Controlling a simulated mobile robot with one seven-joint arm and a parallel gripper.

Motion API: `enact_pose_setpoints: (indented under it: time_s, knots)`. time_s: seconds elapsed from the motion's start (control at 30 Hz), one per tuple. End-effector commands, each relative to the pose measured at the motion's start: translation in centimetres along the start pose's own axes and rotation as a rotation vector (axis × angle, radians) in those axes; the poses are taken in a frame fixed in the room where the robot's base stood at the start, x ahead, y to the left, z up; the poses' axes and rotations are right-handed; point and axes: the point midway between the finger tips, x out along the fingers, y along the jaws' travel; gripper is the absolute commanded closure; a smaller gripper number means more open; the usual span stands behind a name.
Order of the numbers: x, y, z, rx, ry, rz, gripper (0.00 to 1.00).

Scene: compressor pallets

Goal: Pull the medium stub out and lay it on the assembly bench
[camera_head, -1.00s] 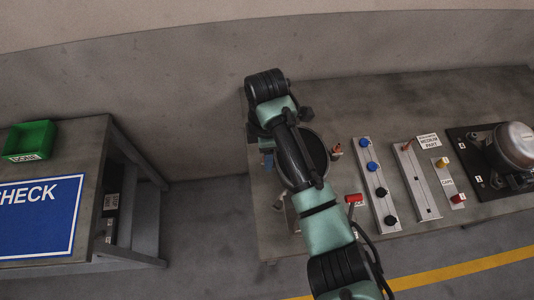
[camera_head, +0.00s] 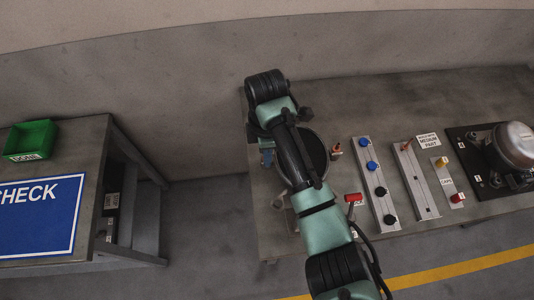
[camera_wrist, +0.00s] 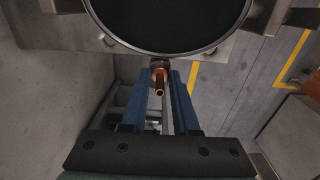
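A copper stub (camera_wrist: 159,82) points out from below the rim of a large dark round body (camera_wrist: 165,20) in the wrist view. My gripper (camera_wrist: 161,74) has its two blue fingers on either side of the stub, with a gap visible beside it, so it looks open. Whether a finger touches the stub is unclear. In the head view, my gripper (camera_head: 267,158) is at the left side of the dark round body (camera_head: 318,150), largely hidden by my arm. Another copper fitting (camera_head: 336,150) shows on that body's right side. The assembly bench (camera_head: 350,105) carries these things.
On the bench stand a rail with blue and black caps (camera_head: 376,190), a rail with a copper piece (camera_head: 420,190), a caps strip (camera_head: 447,180) and another compressor (camera_head: 512,145). The check table (camera_head: 85,150) with a green bin (camera_head: 30,140) is at left. The bench's back is clear.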

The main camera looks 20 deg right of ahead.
Motion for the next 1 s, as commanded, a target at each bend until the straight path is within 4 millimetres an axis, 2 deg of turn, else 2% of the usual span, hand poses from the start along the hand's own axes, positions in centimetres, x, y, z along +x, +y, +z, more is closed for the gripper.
enact_pose_setpoints:
  time_s: [0.03, 0.13, 1.0]
  knots:
    - [-0.01, 0.0, 0.01, 0.0, 0.0, 0.0, 0.82]
    - [-0.01, 0.01, 0.02, 0.0, 0.0, 0.0, 1.0]
    - [-0.02, 0.01, 0.03, 0.0, -0.001, 0.0, 1.0]
